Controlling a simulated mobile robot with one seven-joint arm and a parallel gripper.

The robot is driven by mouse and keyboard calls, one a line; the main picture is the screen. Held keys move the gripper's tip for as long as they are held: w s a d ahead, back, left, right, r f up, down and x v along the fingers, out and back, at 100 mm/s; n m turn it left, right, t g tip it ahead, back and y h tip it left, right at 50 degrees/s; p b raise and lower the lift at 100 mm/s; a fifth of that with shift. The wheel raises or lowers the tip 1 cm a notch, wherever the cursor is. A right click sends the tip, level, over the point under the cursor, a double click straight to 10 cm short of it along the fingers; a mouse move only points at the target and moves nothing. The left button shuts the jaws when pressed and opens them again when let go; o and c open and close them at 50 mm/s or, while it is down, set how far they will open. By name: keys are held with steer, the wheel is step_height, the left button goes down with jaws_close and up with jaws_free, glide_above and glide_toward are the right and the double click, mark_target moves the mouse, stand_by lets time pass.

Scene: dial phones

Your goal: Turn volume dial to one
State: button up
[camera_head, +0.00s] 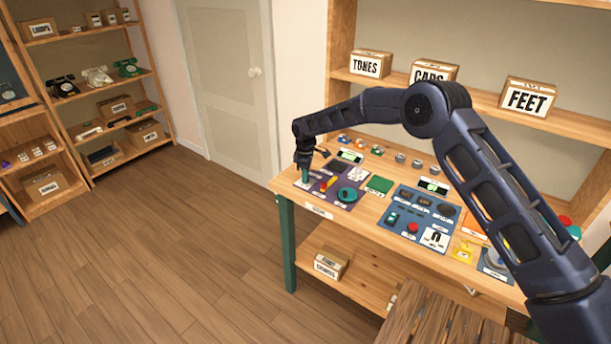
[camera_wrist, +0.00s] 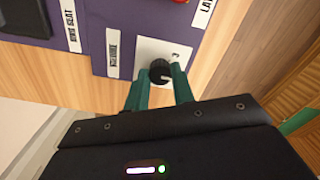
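The volume dial (camera_wrist: 160,71) is a small black knob on a white plate (camera_wrist: 150,48), with a printed mark like a 3 on the plate's right part. A white label (camera_wrist: 113,53) reading VOLUME lies left of it on the purple panel. My gripper (camera_wrist: 160,78) has its two teal fingers on either side of the knob, close to its edges. I cannot tell whether they press on it. In the head view my gripper (camera_head: 304,180) points down at the bench's left end and hides the dial.
The purple panel (camera_head: 328,203) carries a teal round dial (camera_head: 347,194) and other controls. A blue panel (camera_head: 418,232) with a red button (camera_head: 412,227) lies to the right. Shelves with labelled boxes stand behind the bench. The floor (camera_head: 150,245) at left is clear.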

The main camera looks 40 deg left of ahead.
steer(key=c, duration=0.4)
steer(key=m, duration=0.4)
steer(key=shift+m, duration=0.3)
steer(key=m, duration=0.5)
stand_by(0.3)
steer(key=o, duration=1)
